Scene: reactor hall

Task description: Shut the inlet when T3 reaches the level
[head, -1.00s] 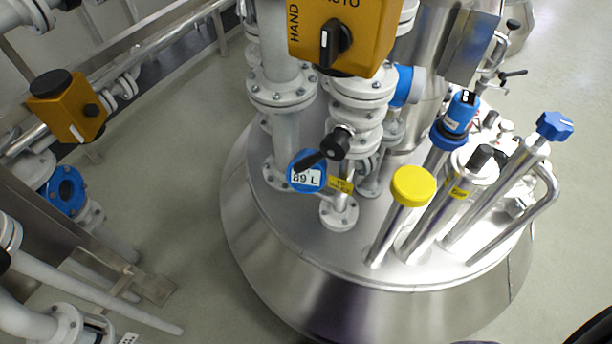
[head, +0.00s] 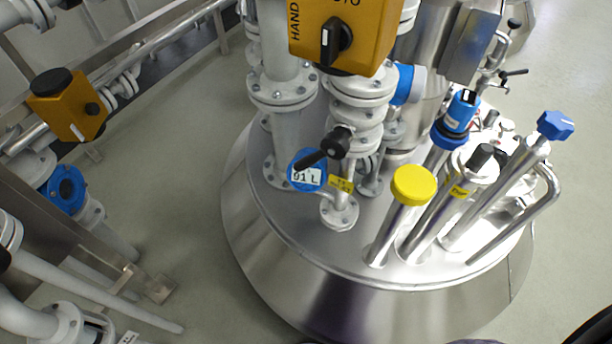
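The vessel (head: 300,262) is a round steel tank with pipework on its lid. A round blue gauge (head: 308,181) on it shows 91 L. A black-handled lever (head: 318,156) lies in front of the gauge's upper edge, beside a yellow tag (head: 341,184) whose writing is too small to read. Above stands an orange valve actuator box (head: 372,40) with a black selector knob (head: 336,42) and the words HAND and, partly cut off, AUTO. I cannot tell which pipe is the inlet or which label reads T3. Neither gripper shows in the head view.
Capped tubes rise from the lid at right: a yellow cap (head: 414,185), a blue-topped probe (head: 459,115) and a blue knob (head: 556,125). Another orange actuator (head: 68,105) and a blue flange (head: 66,189) stand at left. Open floor (head: 165,170) lies between them.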

